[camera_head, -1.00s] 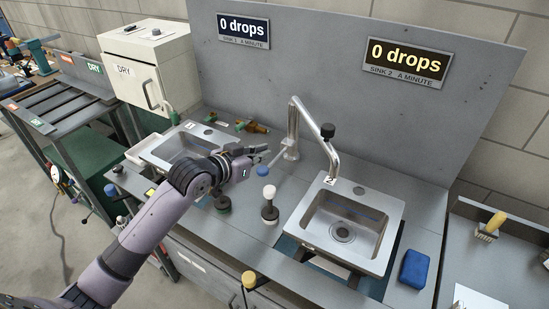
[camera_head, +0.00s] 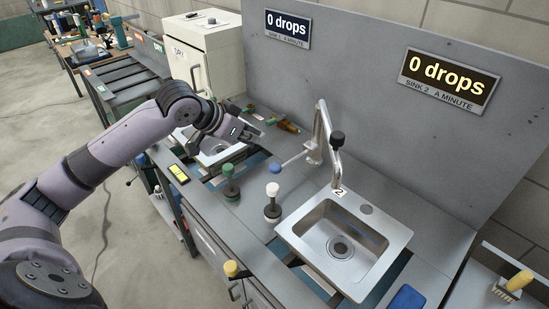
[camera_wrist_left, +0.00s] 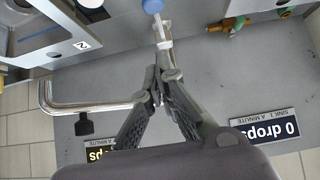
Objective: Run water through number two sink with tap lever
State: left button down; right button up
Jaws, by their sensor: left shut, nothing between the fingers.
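The number two sink (camera_head: 300,213) is a steel basin with a "2" label at its back edge and an empty-looking bowl. Its bent steel tap (camera_head: 322,122) stands behind it at the left, with the spout over the sink's back edge. The tap lever (camera_head: 292,160) is a thin rod ending in a blue knob (camera_head: 275,168) and points left. My left gripper (camera_head: 256,133) is shut and empty behind the knob, apart from it. In the left wrist view, the blue knob (camera_wrist_left: 153,5) and lever lie beyond my shut fingertips (camera_wrist_left: 159,88). My right gripper is out of view.
The sink 2 sign (camera_head: 447,79) and sink 1 sign (camera_head: 287,28) both read "0 drops". A white-topped stand (camera_head: 272,203) and a green-topped stand (camera_head: 231,185) stand left of the sink. A blue block (camera_head: 406,299) lies at its right.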

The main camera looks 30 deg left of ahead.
pick_arm(q)
jog(key=p, duration=0.3)
send_over(274, 168)
notch_tip(274, 168, down, 7)
jog(key=shift+r, duration=0.1)
notch_tip(274, 168, down, 3)
jog(key=shift+w+r+p, duration=0.1)
jog(key=shift+p, duration=0.2)
jog(key=shift+f, duration=0.75)
jog(key=shift+f, duration=0.1)
